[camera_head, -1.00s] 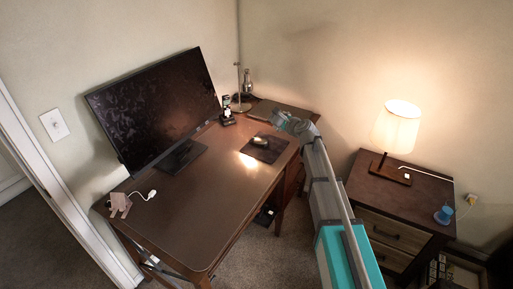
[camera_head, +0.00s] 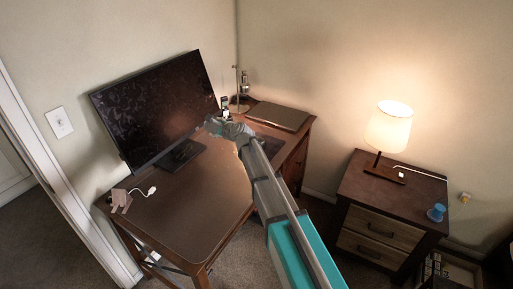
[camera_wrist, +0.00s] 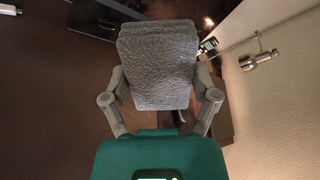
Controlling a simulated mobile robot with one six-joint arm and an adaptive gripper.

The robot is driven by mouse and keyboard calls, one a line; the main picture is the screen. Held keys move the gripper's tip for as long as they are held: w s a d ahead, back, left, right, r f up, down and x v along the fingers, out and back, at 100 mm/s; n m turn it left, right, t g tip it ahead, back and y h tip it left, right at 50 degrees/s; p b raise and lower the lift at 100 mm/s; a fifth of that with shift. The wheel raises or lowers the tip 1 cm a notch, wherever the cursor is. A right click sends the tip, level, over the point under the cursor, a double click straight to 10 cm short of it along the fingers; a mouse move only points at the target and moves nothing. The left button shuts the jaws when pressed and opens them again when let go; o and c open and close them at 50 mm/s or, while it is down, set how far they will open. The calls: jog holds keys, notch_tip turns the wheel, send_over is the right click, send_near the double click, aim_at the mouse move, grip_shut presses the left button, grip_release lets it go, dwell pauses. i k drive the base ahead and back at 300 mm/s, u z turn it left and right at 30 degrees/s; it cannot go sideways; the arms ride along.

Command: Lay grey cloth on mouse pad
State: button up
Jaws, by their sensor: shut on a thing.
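The grey cloth (camera_wrist: 158,65) is a thick, folded, textured block in the wrist view. My gripper (camera_wrist: 160,85) is shut on it, with one finger on each side. In the head view my gripper (camera_head: 214,125) is above the back of the desk, just right of the monitor stand; I cannot make out the cloth clearly there. The dark mouse pad (camera_head: 273,144) lies on the right of the desk, to the right of my gripper and mostly hidden behind my arm.
The monitor (camera_head: 160,105) stands close to the left of my gripper. A small phone stand (camera_head: 225,104) and a metal desk lamp (camera_head: 243,82) are behind it. A flat dark folder or laptop (camera_head: 277,116) lies at the back right.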

aim_at(267, 152)
jog(key=i, duration=1)
jog(key=u, duration=0.05)
